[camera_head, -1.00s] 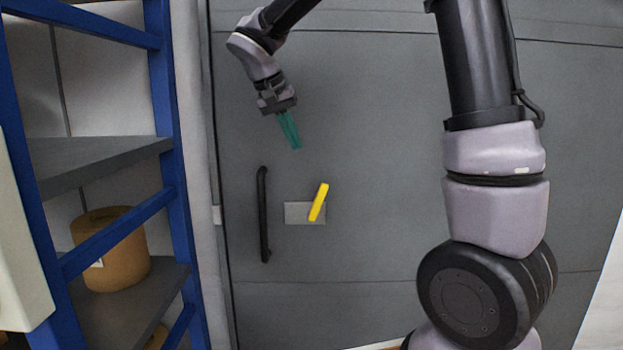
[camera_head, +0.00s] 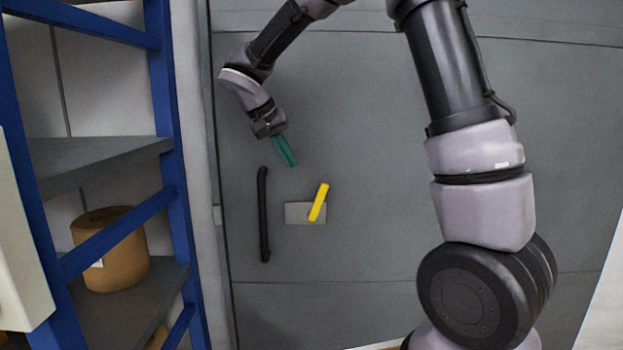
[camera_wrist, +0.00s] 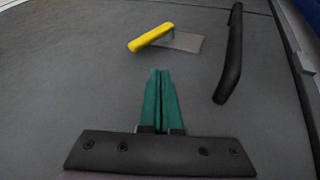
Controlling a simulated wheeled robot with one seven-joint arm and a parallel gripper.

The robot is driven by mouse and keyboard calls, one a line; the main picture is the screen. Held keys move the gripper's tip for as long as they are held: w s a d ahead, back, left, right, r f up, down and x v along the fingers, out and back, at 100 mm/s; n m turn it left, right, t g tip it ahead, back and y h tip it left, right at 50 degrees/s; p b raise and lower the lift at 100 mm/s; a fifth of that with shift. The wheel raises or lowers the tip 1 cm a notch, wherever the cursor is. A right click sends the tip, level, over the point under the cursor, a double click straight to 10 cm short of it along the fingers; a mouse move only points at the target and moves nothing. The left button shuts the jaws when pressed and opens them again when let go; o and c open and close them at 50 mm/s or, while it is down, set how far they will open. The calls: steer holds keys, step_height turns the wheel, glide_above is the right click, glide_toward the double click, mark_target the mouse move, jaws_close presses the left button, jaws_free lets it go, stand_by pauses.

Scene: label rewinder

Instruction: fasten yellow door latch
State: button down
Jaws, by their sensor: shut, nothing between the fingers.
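The yellow latch (camera_head: 319,202) is a short bar on a light grey plate (camera_head: 297,213) on the grey door (camera_head: 400,180). In the head view it stands nearly upright, its top leaning right. In the wrist view the yellow latch (camera_wrist: 150,37) and plate (camera_wrist: 187,42) lie beyond my fingertips. My gripper (camera_head: 292,163) has green fingers, shut and empty, up and left of the latch and apart from it. The shut fingers also show in the wrist view (camera_wrist: 160,75). No contact with the latch shows.
A black vertical door handle (camera_head: 263,214) is left of the latch plate; it also shows in the wrist view (camera_wrist: 231,55). A blue-framed shelf (camera_head: 177,200) with a brown roll (camera_head: 112,262) stands at the left. The door surface right of the latch is clear.

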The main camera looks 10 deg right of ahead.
mark_target(318, 190)
steer(key=x, duration=0.5)
steer(key=shift+d+f, duration=0.25)
steer(key=shift+f, duration=0.1)
steer(key=shift+s+d+f, duration=0.1)
steer(key=shift+s+d, duration=0.05)
steer(key=shift+d, duration=0.4)
steer(key=shift+s+d+f, duration=0.1)
steer(key=shift+d, duration=0.5)
steer(key=shift+s+d+f, duration=0.1)
steer(key=shift+d+f, duration=0.15)
steer(key=shift+d, duration=0.3)
